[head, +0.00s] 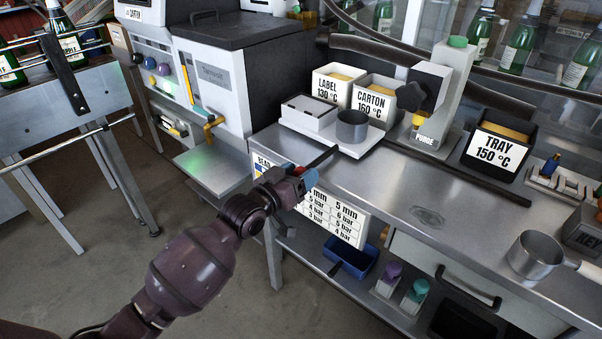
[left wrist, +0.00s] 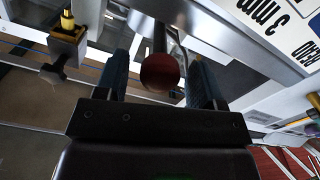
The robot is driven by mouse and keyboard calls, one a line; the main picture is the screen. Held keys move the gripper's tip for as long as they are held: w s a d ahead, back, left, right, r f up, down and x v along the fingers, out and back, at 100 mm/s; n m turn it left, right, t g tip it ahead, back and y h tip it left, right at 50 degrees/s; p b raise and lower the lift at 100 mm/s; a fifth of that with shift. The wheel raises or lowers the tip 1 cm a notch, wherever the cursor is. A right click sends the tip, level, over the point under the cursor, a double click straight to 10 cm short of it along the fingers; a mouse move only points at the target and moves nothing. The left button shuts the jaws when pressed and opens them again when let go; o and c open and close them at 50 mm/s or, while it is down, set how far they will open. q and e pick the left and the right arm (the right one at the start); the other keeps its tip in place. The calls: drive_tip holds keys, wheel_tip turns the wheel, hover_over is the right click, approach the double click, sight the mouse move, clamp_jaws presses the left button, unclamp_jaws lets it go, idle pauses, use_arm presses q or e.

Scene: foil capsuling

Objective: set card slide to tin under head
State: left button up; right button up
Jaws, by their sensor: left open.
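A white slide plate (head: 358,148) on the bench carries a white card box (head: 308,112) at its left and a grey tin (head: 352,126) at its right. A dark rod (head: 322,157) runs from the plate toward the bench's front edge. The dispensing head (head: 428,84), a white block with a dark knob, stands to the right of the tin. My left gripper (head: 297,183) is at the rod's near end. In the left wrist view a dark red ball knob (left wrist: 160,72) lies between its open fingers (left wrist: 160,85). My right gripper is out of view.
Bins marked label (head: 326,90) and carton (head: 370,98) stand behind the plate. A black tray bin (head: 490,148) and a saucepan (head: 537,254) are farther right. A pressure chart (head: 338,213) hangs below the bench edge. The bench's right middle is mostly clear.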

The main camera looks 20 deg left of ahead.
use_arm(q)
drive_tip(key=shift+w+d, duration=0.1)
drive_tip(key=shift+w, duration=0.15)
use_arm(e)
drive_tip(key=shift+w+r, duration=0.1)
use_arm(q)
drive_tip(key=shift+c, duration=0.4)
clamp_jaws()
drive_tip(key=shift+s+d+r+p, duration=0.2)
drive_tip(key=shift+d+p, duration=0.1)
drive_tip(key=shift+d, duration=0.15)
drive_tip(key=shift+s+d+f+p, duration=0.1)
drive_tip(key=shift+s+d+p, duration=0.75)
drive_tip(key=shift+d, duration=1.5)
drive_tip(key=shift+s+d+p, duration=0.8)
drive_tip(key=shift+s+d, duration=0.05)
drive_tip(key=shift+d, duration=1.55)
drive_tip(key=shift+s+d+f+p, duration=0.1)
drive_tip(key=shift+s+d+p, duration=0.75)
drive_tip(key=shift+d, duration=1.5)
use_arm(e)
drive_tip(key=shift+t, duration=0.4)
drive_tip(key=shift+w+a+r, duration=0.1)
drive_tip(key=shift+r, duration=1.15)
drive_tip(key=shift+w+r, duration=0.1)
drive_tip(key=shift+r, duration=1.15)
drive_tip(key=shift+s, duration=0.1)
